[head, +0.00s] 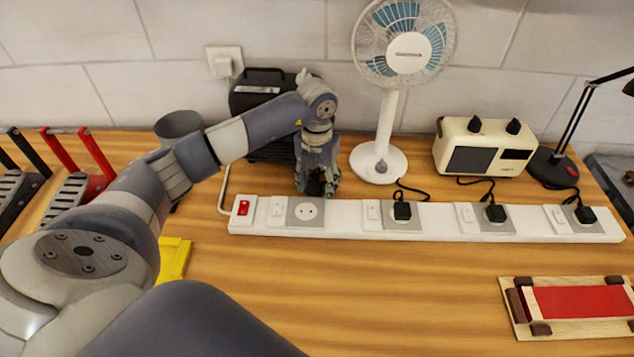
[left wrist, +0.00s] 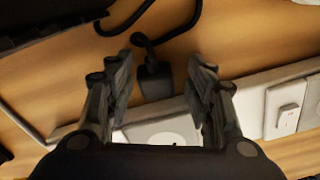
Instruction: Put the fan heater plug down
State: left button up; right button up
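The fan heater (head: 262,92), a black box with a handle, stands at the back against the wall, partly behind my left arm. My left gripper (head: 316,190) is just behind the white power strip (head: 440,236), by its leftmost socket (head: 306,210), which is empty. In the left wrist view, the black plug (left wrist: 155,80) lies on the wooden table behind the strip, its cord curling away. The left fingers (left wrist: 160,62) are spread on either side of it, with gaps showing. In the head view the plug is mostly hidden by the gripper. My right gripper is out of view.
Other black plugs (head: 403,211) fill the remaining sockets. A white fan (head: 378,162), a cream radio-like appliance (head: 484,150) and a black lamp (head: 552,168) stand behind the strip. A wooden frame with a red panel (head: 580,301) lies front right. The front middle table is clear.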

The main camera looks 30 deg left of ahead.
aim_at(317, 183)
pick_arm(q)
jog(key=shift+r, duration=0.3)
notch_tip(317, 183, up, 13)
jog(key=b, duration=0.1)
jog(key=shift+f+b, duration=0.15)
jog(key=shift+b, duration=0.2)
jog(key=shift+f, duration=0.1)
dwell(0.3)
